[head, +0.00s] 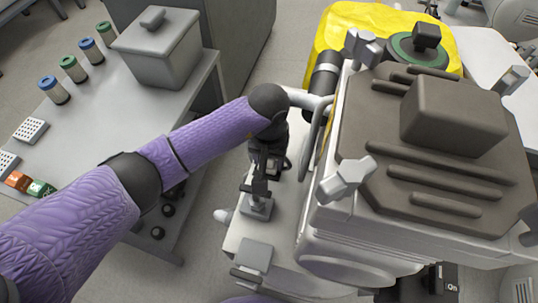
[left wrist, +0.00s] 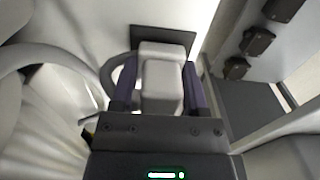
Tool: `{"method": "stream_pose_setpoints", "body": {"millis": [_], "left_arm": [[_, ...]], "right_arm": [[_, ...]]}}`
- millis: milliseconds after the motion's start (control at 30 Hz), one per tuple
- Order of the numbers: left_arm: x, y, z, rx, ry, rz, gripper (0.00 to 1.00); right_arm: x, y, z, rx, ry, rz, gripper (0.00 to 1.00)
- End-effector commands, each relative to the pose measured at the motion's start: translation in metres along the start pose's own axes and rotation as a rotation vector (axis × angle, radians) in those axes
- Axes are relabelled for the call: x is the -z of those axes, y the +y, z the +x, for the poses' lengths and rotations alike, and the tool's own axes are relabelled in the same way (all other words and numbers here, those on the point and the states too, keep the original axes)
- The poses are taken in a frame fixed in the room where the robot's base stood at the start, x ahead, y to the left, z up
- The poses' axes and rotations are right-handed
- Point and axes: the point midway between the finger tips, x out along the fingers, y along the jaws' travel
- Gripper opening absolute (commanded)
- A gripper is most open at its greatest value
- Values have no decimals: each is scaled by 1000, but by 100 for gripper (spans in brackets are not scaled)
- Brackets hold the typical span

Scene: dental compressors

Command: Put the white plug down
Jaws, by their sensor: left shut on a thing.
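The white plug (left wrist: 162,82) sits between the two purple fingers of my left gripper (left wrist: 162,92) in the left wrist view. It looks like a pale grey-white block with a wider end. A dark rectangular plate (left wrist: 178,33) shows just behind its far end; I cannot tell whether they touch. In the head view my left gripper (head: 259,188) points down beside the compressor (head: 440,140), over its pale base. My right gripper is not in view.
Left stands a grey table (head: 120,110) with a lidded box (head: 158,48) and several capped jars. A pale block (head: 254,256) lies on the base in front of my gripper. A white curved handle or hose (left wrist: 50,55) passes close to the left finger. Yellow sheeting (head: 345,20) lies behind the compressor.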

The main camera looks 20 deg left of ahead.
Motion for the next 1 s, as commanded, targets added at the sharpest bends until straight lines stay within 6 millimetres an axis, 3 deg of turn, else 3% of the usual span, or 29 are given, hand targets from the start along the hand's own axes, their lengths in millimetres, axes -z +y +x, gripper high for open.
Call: {"method": "stream_pose_setpoints", "body": {"millis": [367, 400, 533, 867, 1000], "left_arm": [[0, 0, 4, 0, 0, 1, 0], [0, 0, 4, 0, 0, 0, 64], [0, 0, 4, 0, 0, 0, 91], [0, 0, 2, 0, 1, 0, 93], [1, 0, -8, -1, 5, 0, 93]], "right_arm": [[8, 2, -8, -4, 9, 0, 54], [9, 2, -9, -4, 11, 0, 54], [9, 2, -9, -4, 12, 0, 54], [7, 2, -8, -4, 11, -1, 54], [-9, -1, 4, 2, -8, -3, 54]]}}
